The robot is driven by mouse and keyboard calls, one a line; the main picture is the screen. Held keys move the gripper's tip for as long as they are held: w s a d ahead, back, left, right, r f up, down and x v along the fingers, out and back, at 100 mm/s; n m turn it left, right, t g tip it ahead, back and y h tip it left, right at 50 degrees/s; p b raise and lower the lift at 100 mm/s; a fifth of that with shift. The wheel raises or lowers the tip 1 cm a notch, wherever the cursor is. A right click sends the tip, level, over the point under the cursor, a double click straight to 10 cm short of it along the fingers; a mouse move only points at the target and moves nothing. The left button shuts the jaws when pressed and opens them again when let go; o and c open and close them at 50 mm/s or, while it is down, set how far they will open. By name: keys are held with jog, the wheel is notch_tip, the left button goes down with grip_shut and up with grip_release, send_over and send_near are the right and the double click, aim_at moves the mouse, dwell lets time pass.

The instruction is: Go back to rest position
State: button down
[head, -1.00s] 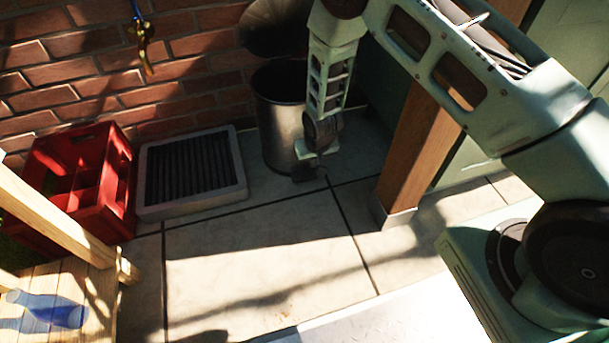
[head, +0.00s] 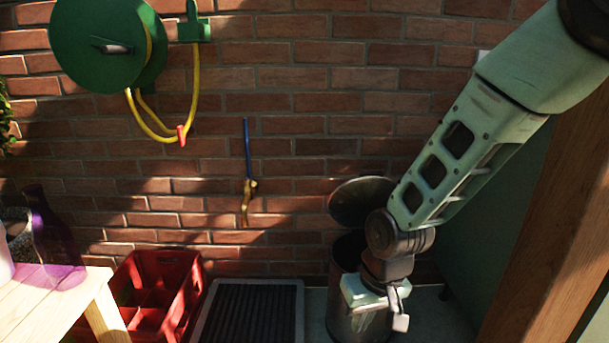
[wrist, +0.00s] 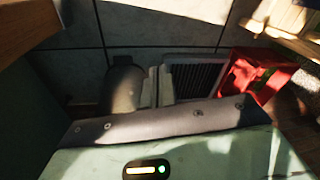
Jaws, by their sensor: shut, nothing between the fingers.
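My gripper (head: 388,308) hangs from my pale green arm at the lower right of the head view, in front of the metal bin (head: 342,318). Its fingers are together with nothing held. In the wrist view the closed fingers (wrist: 154,88) show as a narrow grey pair above my wrist housing. The bin's round lid (head: 360,200) stands open against the brick wall. A rounded dark shape beside the fingers in the wrist view looks like the bin (wrist: 123,88).
A red crate (head: 183,298) and a grated mat (head: 205,315) lie left of the bin. A wooden table (head: 70,308) with a purple bottle (head: 55,240) is at the left. A wooden post (head: 550,240) stands close on the right. A green hose reel (head: 80,45) hangs on the wall.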

jog(key=s+d+r+n+h+p, duration=0.1)
jog(key=s+d+r+n+p, duration=0.1)
jog(key=s+r, duration=0.7)
jog(key=s+d+r+n+p, duration=0.2)
jog(key=s+r, duration=0.5)
jog(key=s, duration=0.4)
notch_tip(320, 180, up, 37)
jog(key=p, duration=3.6)
jog(key=shift+w+g+p, duration=0.35)
jog(key=shift+w+g, duration=0.05)
